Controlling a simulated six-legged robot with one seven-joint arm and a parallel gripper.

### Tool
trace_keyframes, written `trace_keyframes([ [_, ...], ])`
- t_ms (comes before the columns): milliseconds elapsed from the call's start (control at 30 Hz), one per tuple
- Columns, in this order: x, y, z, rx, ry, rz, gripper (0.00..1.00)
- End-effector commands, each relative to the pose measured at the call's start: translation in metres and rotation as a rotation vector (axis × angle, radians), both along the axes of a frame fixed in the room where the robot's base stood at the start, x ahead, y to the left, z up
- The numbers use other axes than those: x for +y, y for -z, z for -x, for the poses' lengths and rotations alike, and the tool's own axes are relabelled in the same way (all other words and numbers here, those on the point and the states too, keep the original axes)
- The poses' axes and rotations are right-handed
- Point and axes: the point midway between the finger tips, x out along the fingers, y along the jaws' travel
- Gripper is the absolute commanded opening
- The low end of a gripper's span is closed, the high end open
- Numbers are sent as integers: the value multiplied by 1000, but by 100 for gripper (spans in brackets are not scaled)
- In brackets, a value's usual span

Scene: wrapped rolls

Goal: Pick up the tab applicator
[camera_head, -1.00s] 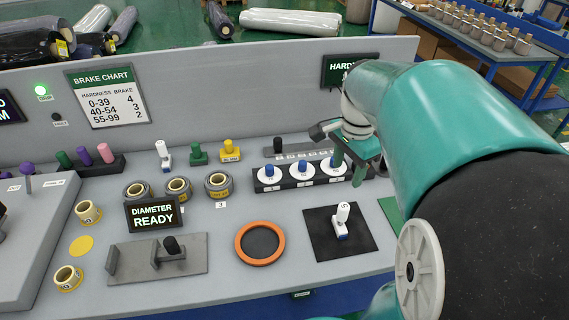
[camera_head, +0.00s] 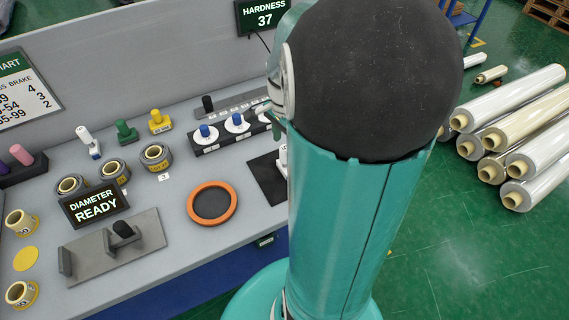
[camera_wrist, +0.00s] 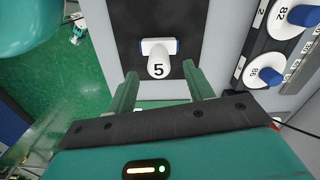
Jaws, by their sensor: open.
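A white hand tool with a blue edge and the number 5 (camera_wrist: 158,66) stands on a black mat (camera_wrist: 127,25) in the wrist view; I take it as the tab applicator, though its name is not shown. My gripper (camera_wrist: 160,72) is open. Its two green fingers point toward the tool, one on each side of it, with gaps and no visible contact. In the head view my arm hides most of this tool, leaving a white sliver beside the black mat (camera_head: 266,178). A similar white and blue tool (camera_head: 88,141) stands at the back left, beside a green one (camera_head: 126,132) and a yellow one (camera_head: 159,121).
White discs with blue knobs (camera_head: 237,123) sit in a rack close behind the mat; discs marked 82 and 86 (camera_wrist: 266,72) show right in the wrist view. An orange ring (camera_head: 212,221), a diameter display (camera_head: 95,207) and several small rolls (camera_head: 156,157) share the bench.

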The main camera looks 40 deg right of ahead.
Motion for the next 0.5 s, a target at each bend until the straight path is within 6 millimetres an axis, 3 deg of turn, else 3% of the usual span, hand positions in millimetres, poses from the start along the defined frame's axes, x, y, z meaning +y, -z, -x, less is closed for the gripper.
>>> trace_keyframes([
  [200, 3, 32, 2, 3, 0, -2, 52],
  [500, 3, 37, 1, 1, -1, -1, 50],
])
